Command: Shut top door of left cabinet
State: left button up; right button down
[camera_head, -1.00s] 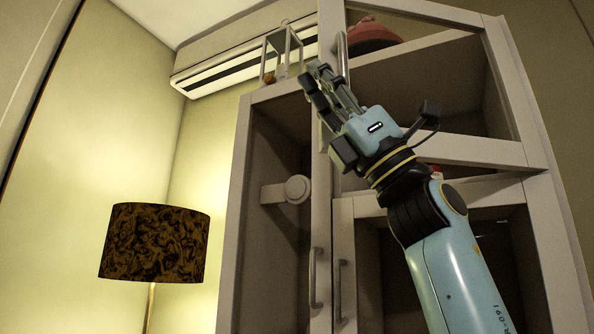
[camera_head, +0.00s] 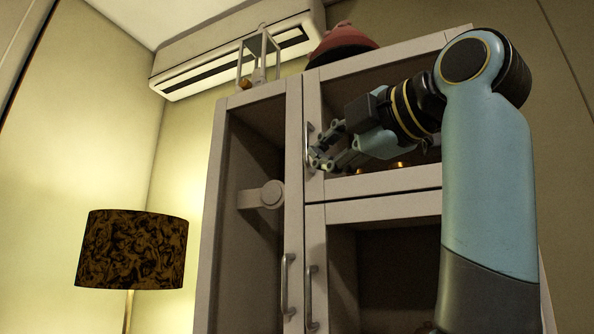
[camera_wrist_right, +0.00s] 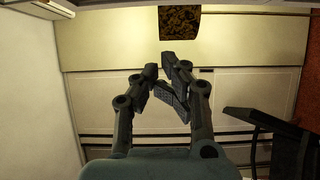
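The pale cabinet (camera_head: 294,210) fills the middle and right of the head view. Its glazed top door (camera_head: 380,184) lies about flush with the front, above the lower door (camera_head: 316,240); any thin gap cannot be made out. The top door's metal handle (camera_head: 308,143) is at its left edge. My right gripper (camera_head: 314,156) is in front of the door, its fingertips beside or touching the handle. In the right wrist view the fingertips (camera_wrist_right: 167,66) lean together with nothing seen between them. My arm hides the door's right side. My left gripper is not in view.
A lamp with a dark patterned shade (camera_head: 131,250) stands left of the cabinet. A red rounded object (camera_head: 342,42) and a small lantern-like frame (camera_head: 258,58) are on top. An air conditioner (camera_head: 235,60) hangs on the wall behind. Space in front of the left side looks clear.

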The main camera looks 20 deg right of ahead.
jog(key=w+d+p+x, duration=0.1)
jog(key=p+x, duration=0.3)
jog(key=x, duration=0.7)
jog(key=shift+w+d, duration=0.15)
jog(key=shift+d, duration=0.5)
jog(key=shift+a, duration=0.1)
